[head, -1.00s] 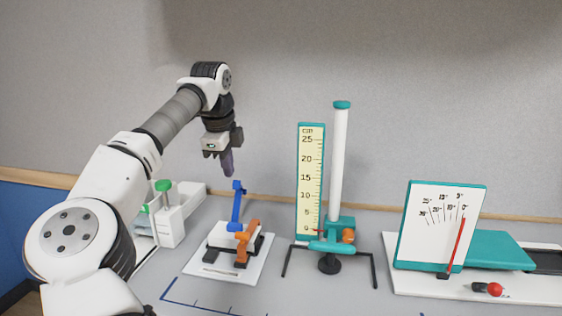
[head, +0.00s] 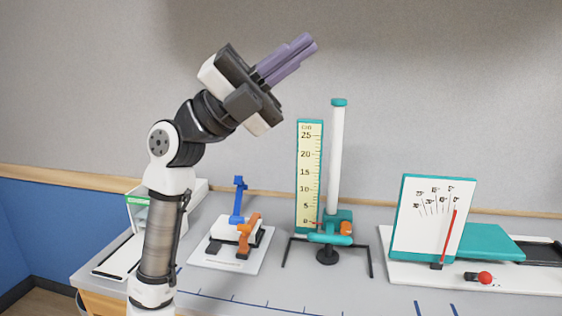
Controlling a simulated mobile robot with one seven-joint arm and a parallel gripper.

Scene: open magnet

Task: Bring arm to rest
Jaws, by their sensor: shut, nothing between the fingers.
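My gripper (head: 300,52) is raised high against the grey wall, left of the picture's middle. Its purple fingers point up and to the right. They are close together with nothing visible between them. My arm rises from the bottom left and touches nothing that I can see. The small device with a blue lever (head: 238,203) and an orange clamp (head: 248,232) stands on a white plate (head: 225,262) on the table, below and left of my gripper.
A ruler (head: 310,175) and a white tube (head: 337,155) on a teal base stand mid-table. A dial board (head: 431,218) with a red needle is at the right, with a red knob (head: 485,278). A white-green device (head: 138,205) is partly behind my arm. The front table area (head: 300,290) is clear.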

